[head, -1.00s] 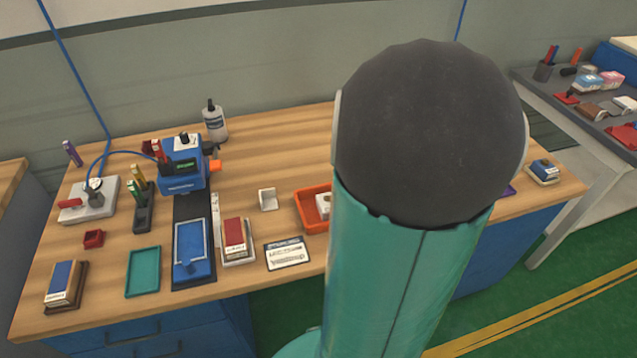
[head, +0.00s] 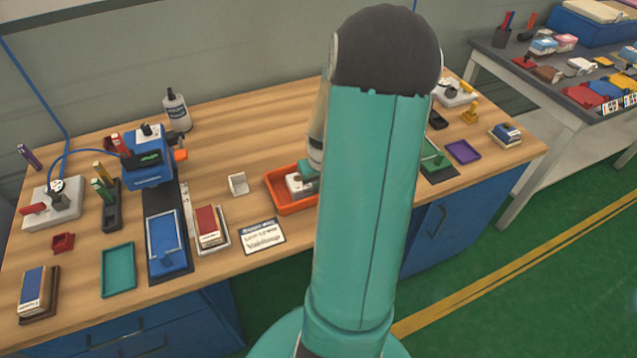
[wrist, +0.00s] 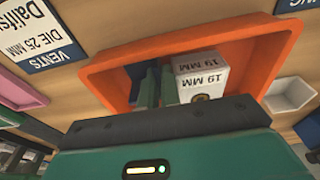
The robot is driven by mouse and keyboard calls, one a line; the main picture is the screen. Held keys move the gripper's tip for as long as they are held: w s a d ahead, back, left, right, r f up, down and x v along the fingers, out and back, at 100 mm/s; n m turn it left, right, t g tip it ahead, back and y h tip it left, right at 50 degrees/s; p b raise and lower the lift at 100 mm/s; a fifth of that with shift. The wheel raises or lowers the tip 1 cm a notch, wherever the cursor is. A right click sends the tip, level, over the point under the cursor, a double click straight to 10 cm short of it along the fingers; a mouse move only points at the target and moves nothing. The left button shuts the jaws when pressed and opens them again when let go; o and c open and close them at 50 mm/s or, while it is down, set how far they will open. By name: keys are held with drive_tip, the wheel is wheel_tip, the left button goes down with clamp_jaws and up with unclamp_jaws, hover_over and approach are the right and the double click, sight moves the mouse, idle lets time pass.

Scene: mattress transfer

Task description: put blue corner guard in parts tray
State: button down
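The wrist view shows the tray's orange wall (wrist: 105,85) and the white block (wrist: 203,75), marked "19 MM". My gripper (wrist: 160,82) has its green fingers down at the tray, beside the block. The fingers look close together, and their tips are partly hidden.
A teal tray (head: 118,270), a blue-framed plate (head: 165,241) and a small red piece (head: 62,243) are on the left. A white label card (head: 262,236) lies before the orange tray. A purple tray (head: 463,152) is at right. A grey side table (head: 520,80) stands beyond.

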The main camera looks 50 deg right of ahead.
drive_tip(key=shift+f, duration=0.3)
drive_tip(key=c, duration=1.9)
unclamp_jaws()
drive_tip(key=shift+a, duration=0.1)
drive_tip(key=shift+f, duration=0.1)
wheel_tip(320, 180, up, 13)
drive_tip(key=s, duration=0.2)
drive_tip(key=w+a+r+n, duration=0.1)
drive_tip(key=w+a+r, duration=0.15)
drive_tip(key=a, duration=0.45)
drive_tip(key=w+a+r+n+t+h, duration=0.1)
drive_tip(key=a+r, duration=0.3)
drive_tip(key=a, duration=0.2)
drive_tip(key=w+a+r+n, duration=0.1)
drive_tip(key=w+a+r, duration=0.15)
drive_tip(key=a, duration=0.45)
drive_tip(key=s+a+r+n+t+y, duration=0.1)
drive_tip(key=s+a+r, duration=0.1)
drive_tip(key=a, duration=0.6)
drive_tip(key=s+a+r+n+t+y, duration=0.1)
drive_tip(key=s+a+r+n+t, duration=0.1)
drive_tip(key=a, duration=0.5)
drive_tip(key=s+r, duration=0.1)
drive_tip(key=s, duration=0.1)
drive_tip(key=shift+s+a, duration=0.35)
drive_tip(key=shift+s, duration=0.05)
